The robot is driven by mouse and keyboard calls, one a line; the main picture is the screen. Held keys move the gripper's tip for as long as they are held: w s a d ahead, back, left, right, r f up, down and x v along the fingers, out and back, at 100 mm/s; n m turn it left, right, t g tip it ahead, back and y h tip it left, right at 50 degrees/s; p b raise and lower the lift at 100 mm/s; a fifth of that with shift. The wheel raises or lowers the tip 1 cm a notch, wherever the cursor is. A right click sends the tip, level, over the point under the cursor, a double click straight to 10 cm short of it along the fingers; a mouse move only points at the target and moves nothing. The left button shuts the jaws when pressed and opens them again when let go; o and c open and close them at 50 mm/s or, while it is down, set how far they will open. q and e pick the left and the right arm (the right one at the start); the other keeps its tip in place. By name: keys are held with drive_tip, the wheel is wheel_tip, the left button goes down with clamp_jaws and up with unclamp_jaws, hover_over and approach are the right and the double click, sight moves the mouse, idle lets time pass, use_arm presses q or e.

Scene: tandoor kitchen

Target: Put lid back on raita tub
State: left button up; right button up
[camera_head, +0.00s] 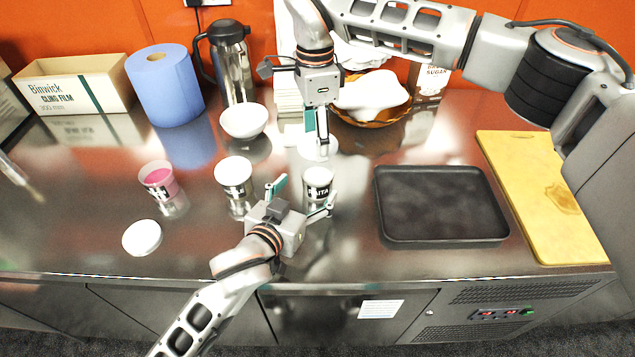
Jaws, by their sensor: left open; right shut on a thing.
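The raita tub (318,186) is a small white tub with a dark label reading "RAITA", upright on the steel counter; its top looks white. My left gripper (303,193) is open just in front of it, one finger to the tub's left and one near its lower right side. I cannot tell whether they touch it. My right gripper (319,141) comes down from above and is shut on a round white lid (318,151), just behind the raita tub in the picture. Its fingers partly hide the lid.
An open tub with pink contents (158,178), a white-topped tub (234,174) and a loose white lid (142,238) are at left. A white bowl (244,120) stands behind. A black tray (440,205) and yellow board (540,190) are at right.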

sight(323, 168)
use_arm(q)
drive_tip(key=x, duration=0.7)
drive_tip(key=shift+w, duration=0.2)
drive_tip(key=c, duration=1.7)
use_arm(e)
drive_tip(key=shift+f, duration=2.5)
drive_tip(key=shift+f, duration=0.1)
drive_tip(key=shift+f, duration=0.8)
drive_tip(key=shift+f, duration=0.8)
drive_tip(key=shift+c, duration=0.7)
